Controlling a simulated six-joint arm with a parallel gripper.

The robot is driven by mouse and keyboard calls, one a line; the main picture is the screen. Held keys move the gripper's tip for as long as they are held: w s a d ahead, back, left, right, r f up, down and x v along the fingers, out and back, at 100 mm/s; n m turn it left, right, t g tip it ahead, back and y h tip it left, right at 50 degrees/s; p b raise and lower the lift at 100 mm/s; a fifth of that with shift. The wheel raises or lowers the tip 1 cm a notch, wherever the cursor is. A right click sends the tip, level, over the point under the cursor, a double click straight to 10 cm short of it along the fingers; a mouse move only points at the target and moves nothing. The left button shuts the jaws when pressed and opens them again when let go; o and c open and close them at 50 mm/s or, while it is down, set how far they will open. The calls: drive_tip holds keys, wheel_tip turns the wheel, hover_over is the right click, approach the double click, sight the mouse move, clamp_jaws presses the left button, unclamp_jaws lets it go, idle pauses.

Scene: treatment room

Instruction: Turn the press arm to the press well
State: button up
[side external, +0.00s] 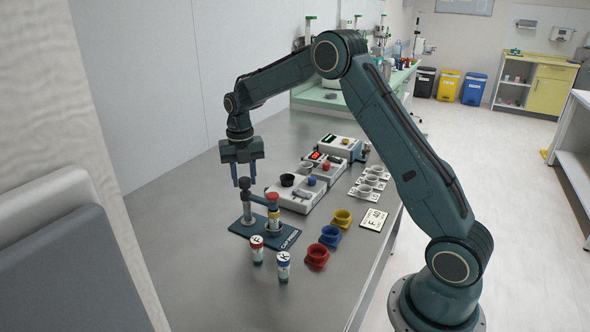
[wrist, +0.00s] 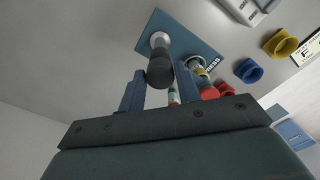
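The cap press stands on a dark blue base plate (side external: 240,229), with an upright post (side external: 249,214) on its left. A dark knob (wrist: 159,70) tops the post. My gripper (side external: 243,183) points down over the post, fingers apart.
Grey devices (side external: 298,196) are behind. The table's left side is clear.

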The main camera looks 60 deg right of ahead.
drive_tip(key=o, duration=0.3)
wheel_tip(320, 180, up, 14)
idle(0.8)
idle(0.4)
